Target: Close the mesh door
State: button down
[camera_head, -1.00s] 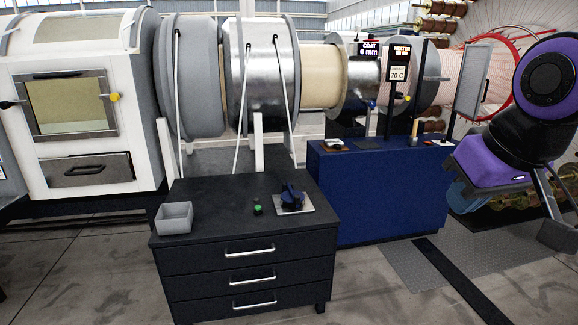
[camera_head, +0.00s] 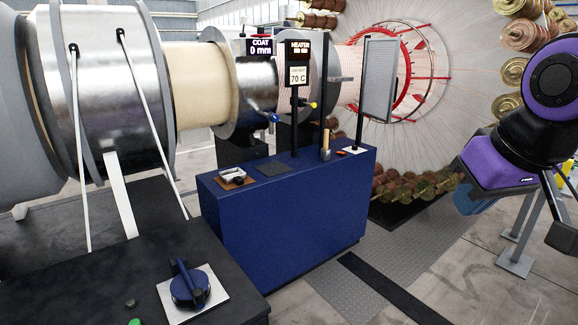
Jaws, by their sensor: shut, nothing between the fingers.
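My gripper (camera_head: 562,236) is at the right edge, below my purple and black arm, partly cut off by the frame. It is shut and empty, well to the right of the panel and not touching it.
A dark bench (camera_head: 85,270) with a blue rotary handle (camera_head: 189,288) is at front left. A large spool carousel (camera_head: 440,50) stands behind. The plated floor to the cabinet's right is clear.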

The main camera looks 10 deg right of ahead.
aim_at(385, 52)
jog(key=i+l+z, duration=0.1)
jog(key=i+z, duration=0.25)
jog(key=i+l+z, duration=0.1)
jog(key=i+z, duration=0.45)
jog(key=z, duration=0.15)
jog(key=i+l+u, duration=0.2)
jog(key=i, duration=0.25)
jog(key=i+l+u, duration=0.15)
jog(key=i, duration=0.25)
jog(key=i+l+u, duration=1.35)
jog(key=l, duration=0.15)
jog(key=i+j+u, duration=0.1)
